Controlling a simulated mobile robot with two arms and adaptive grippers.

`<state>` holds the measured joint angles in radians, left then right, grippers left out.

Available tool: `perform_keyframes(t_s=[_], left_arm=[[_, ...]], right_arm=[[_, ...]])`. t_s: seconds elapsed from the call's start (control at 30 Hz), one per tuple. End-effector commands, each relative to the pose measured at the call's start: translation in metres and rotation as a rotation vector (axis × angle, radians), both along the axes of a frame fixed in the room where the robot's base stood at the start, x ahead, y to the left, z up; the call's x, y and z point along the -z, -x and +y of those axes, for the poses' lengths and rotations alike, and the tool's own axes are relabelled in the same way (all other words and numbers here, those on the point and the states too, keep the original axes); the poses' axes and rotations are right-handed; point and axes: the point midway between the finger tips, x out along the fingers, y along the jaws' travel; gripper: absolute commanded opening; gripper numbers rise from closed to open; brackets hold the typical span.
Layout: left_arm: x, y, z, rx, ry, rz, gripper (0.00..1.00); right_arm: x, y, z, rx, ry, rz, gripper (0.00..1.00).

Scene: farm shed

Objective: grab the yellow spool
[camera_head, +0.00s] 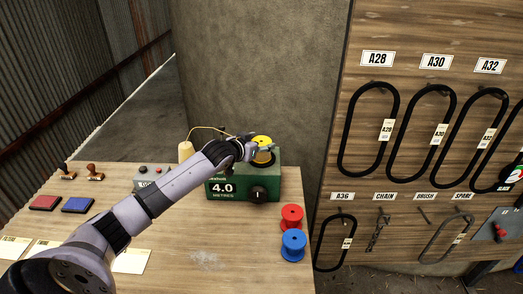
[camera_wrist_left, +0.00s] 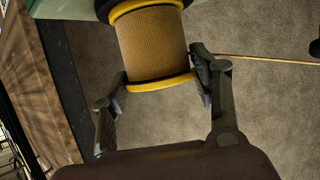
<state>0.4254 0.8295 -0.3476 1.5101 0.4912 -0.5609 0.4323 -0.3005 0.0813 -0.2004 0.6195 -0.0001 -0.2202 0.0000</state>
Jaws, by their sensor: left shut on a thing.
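The yellow spool (camera_head: 262,141) stands at the top of a green box (camera_head: 232,188) marked 4.0 METRES, on the wooden bench. My left gripper (camera_head: 250,149) reaches it from the left and hides part of it. In the left wrist view, the spool (camera_wrist_left: 157,45) has yellow flanges and a tan wound core. The fingers of my left gripper (camera_wrist_left: 158,80) lie on either side of its near flange and are shut on it. The far end of the spool is by the green box. My right gripper is in neither view.
A red spool (camera_head: 291,217) and a blue spool (camera_head: 293,245) stand at the bench's right edge. A cream cone (camera_head: 186,151) with a cord stands behind my arm. Stamps, ink pads and cards lie left. A wooden board (camera_head: 430,125) with hanging belts stands right.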

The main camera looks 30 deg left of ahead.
Motion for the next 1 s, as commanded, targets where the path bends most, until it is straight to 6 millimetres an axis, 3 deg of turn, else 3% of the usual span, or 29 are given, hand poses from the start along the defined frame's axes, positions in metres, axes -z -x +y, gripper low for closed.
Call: perform_keyframes(t_s=[0.23,0.63,0.87,1.0], left_arm=[[0.0,0.0,0.0,0.0,0.0,-0.001,0.3],[-0.01,-0.001,0.0,0.0,-0.001,-0.004,0.3],[-0.05,-0.001,0.0,0.0,-0.001,-0.008,0.3],[-0.092,-0.001,0.0,0.001,-0.002,-0.011,0.3]], right_arm=[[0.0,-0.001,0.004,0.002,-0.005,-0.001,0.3],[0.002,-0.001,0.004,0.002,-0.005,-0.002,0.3],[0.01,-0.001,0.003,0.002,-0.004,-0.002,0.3],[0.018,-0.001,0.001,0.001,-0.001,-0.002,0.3]])
